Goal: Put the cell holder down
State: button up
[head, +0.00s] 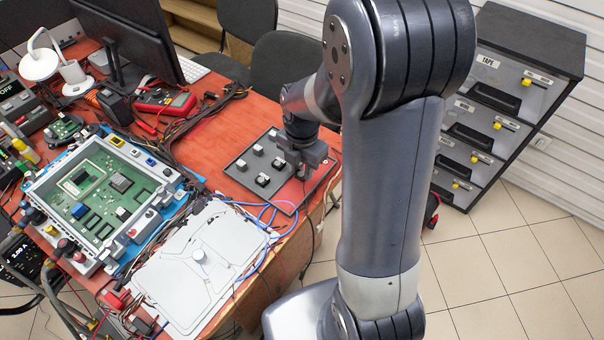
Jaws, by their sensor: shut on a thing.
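My gripper (303,172) is at the right part of a dark grey plate (236,171) near the right edge of the red table. It is shut on the cell holder, which is small in this view and mostly hidden by the jaws. I cannot tell whether the holder touches the plate. Several small black pieces with pale tops stand on the plate to the left of my gripper; one is a black block (263,181).
A white panel (215,245) with blue hoses lies at the table's front. A green circuit board in a frame (100,185) is at the left. Cables, a red multimeter (165,102) and a monitor (125,35) stand behind. A drawer cabinet (500,100) is at the right.

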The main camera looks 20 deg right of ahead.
aim_at(302, 173)
jog(key=shift+f, duration=1.3)
jog(key=shift+f, duration=0.1)
jog(key=shift+f+b, duration=0.15)
jog(key=shift+b, duration=0.15)
jog(key=o, duration=1)
notch_tip(302, 173, up, 13)
jog(key=shift+f+p, duration=0.2)
jog(key=shift+p, duration=0.7)
